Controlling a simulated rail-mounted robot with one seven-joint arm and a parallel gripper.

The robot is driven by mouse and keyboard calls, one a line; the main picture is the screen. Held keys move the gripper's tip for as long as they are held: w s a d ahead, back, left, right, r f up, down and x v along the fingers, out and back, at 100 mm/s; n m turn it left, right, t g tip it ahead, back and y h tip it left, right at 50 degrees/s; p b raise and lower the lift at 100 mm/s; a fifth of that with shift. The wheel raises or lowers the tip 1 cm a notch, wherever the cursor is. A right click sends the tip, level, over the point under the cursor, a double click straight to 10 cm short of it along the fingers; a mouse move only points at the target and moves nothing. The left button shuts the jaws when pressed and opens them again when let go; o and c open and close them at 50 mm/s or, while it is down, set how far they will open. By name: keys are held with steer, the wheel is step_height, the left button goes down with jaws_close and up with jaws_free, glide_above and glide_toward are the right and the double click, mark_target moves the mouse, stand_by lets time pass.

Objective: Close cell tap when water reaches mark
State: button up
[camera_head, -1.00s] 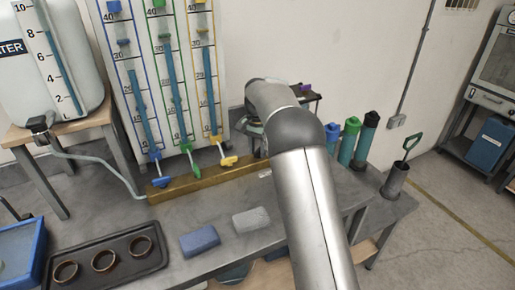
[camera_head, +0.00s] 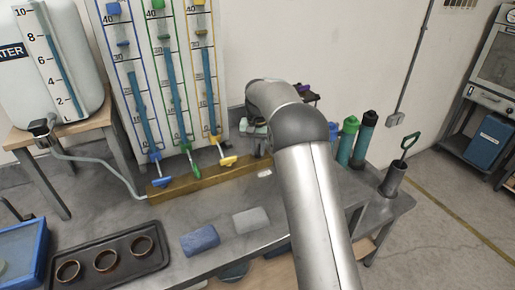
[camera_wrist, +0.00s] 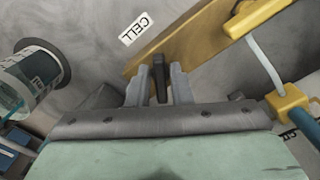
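In the head view my gripper (camera_head: 256,134) is partly hidden by my arm, at the right end of the bar (camera_head: 195,183).
A board with three blue-filled tubes (camera_head: 174,85) stands behind blue, green and yellow taps; the yellow tap (camera_wrist: 257,14) is close to my gripper. The water tank (camera_head: 70,75) is at the left. A dark tray with rings (camera_head: 135,270) and two blocks (camera_head: 200,240) lie in front.

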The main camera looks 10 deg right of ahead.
mark_target(258, 150)
steer(key=shift+o, duration=0.8)
step_height(258, 150, up, 18)
steer(key=shift+f+p, duration=0.25)
steer(key=shift+p, duration=0.2)
stand_by(6.0)
